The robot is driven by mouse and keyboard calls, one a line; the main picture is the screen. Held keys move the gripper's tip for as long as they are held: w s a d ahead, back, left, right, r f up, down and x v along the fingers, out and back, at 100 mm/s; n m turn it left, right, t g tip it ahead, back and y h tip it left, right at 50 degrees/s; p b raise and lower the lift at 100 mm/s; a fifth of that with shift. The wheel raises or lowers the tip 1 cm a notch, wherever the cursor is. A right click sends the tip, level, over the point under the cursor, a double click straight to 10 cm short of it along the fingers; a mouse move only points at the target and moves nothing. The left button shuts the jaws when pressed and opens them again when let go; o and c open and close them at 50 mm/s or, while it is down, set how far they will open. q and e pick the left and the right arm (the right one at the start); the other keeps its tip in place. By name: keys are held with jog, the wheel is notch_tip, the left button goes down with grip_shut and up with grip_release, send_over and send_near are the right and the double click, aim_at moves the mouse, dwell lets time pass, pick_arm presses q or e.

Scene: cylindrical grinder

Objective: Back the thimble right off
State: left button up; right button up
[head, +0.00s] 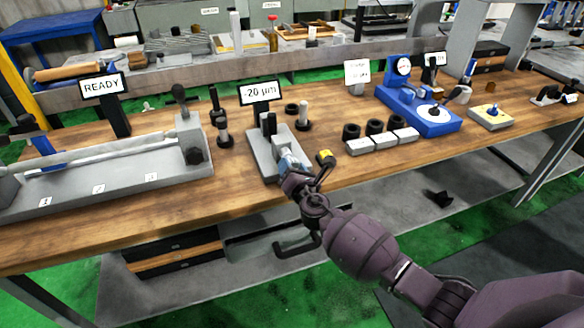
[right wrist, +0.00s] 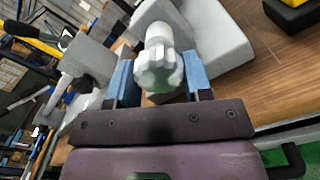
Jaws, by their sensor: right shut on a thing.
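The thimble (right wrist: 160,68) is a pale grey fluted knob on a round shaft, seen end-on in the right wrist view. It sticks out of a grey measuring stand (head: 263,158), which carries dark posts and stands near the bench's front edge. My right gripper (head: 292,164) reaches in from the front right and is shut on the thimble, one blue finger on each side of it. In the head view the gripper hides the thimble. A sign (head: 261,93) behind the stand reads about 20 µm, with a small mark before the number. My left gripper is not in view.
A long grey fixture (head: 110,170) with a READY sign (head: 101,85) lies to the left. Dark rings on labelled blocks (head: 380,142) and a blue dial gauge stand (head: 425,115) are to the right. A small yellow-topped piece (head: 326,157) sits close beside my gripper.

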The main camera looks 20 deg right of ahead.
jog(key=o, duration=0.9)
jog(key=s, duration=0.7)
jog(key=s+p, duration=0.1)
jog(key=s, duration=0.3)
jog(key=shift+d, duration=0.25)
jog(key=shift+w, duration=0.1)
